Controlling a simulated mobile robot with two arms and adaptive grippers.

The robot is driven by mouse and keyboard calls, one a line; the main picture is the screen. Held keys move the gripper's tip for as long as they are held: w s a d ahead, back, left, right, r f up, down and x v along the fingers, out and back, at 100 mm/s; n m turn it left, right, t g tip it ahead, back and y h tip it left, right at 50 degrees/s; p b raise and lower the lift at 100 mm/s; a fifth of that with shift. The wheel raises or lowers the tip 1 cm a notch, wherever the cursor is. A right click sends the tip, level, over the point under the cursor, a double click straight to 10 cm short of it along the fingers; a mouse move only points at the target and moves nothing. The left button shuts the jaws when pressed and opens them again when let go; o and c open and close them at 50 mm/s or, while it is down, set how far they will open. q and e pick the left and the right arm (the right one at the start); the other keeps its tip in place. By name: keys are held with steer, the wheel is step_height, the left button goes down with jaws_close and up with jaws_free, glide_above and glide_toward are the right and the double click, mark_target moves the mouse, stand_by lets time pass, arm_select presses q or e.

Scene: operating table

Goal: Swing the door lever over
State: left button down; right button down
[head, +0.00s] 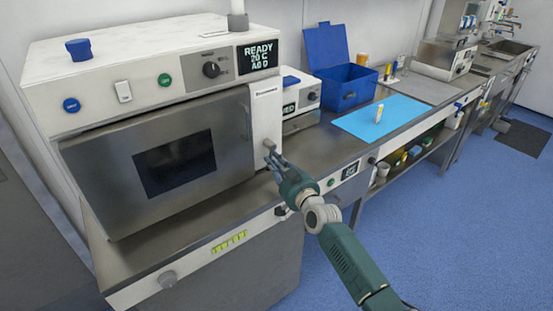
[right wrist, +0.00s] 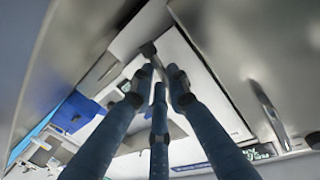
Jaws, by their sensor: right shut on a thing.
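The steel oven door (head: 95,175) with a dark window looks closed on the white oven at the left. The door lever (head: 268,144) is a small grey knob-like part on the white panel right of the door. It also shows in the right wrist view (right wrist: 149,49), sticking out between the fingers. My right gripper (head: 272,157) is at this lever with its fingers closed on it; the fingers (right wrist: 155,82) fill the middle of the right wrist view. They partly hide the lever, so its exact angle is hard to tell. My left gripper is not in view.
A vertical door handle (head: 246,122) stands close left of the lever. To the right are a small white device (head: 302,97), an open blue box (head: 345,88) and a blue mat (head: 375,122) with a small bottle. The floor (head: 440,210) in front is clear.

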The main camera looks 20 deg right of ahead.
steer(key=m+p, duration=0.1)
steer(key=a+m+p, duration=0.1)
steer(key=m, duration=0.1)
steer(key=shift+s+a+r+g, duration=0.15)
steer(key=shift+s+r+g, duration=0.05)
steer(key=shift+r+g, duration=0.2)
steer(key=m+p, duration=0.1)
steer(key=m, duration=0.1)
steer(key=a+r+m+y+p, duration=0.1)
steer(key=m, duration=0.1)
steer(key=m+g+p, duration=0.1)
steer(key=shift+s+a+r+m, duration=0.2)
steer(key=shift+s+r+m, duration=0.05)
steer(key=shift+m, duration=0.15)
steer(key=shift+s+a+r+m+g+y+p, duration=0.15)
steer(key=shift+r+m+y+p, duration=0.15)
steer(key=shift+m, duration=0.45)
steer(key=shift+w+r+m+g+y+p, duration=0.1)
steer(key=shift+r+m+g+y+p, duration=0.2)
steer(key=shift+m, duration=0.45)
steer(key=c, duration=1.7)
jaws_free()
steer(key=shift+o, duration=0.2)
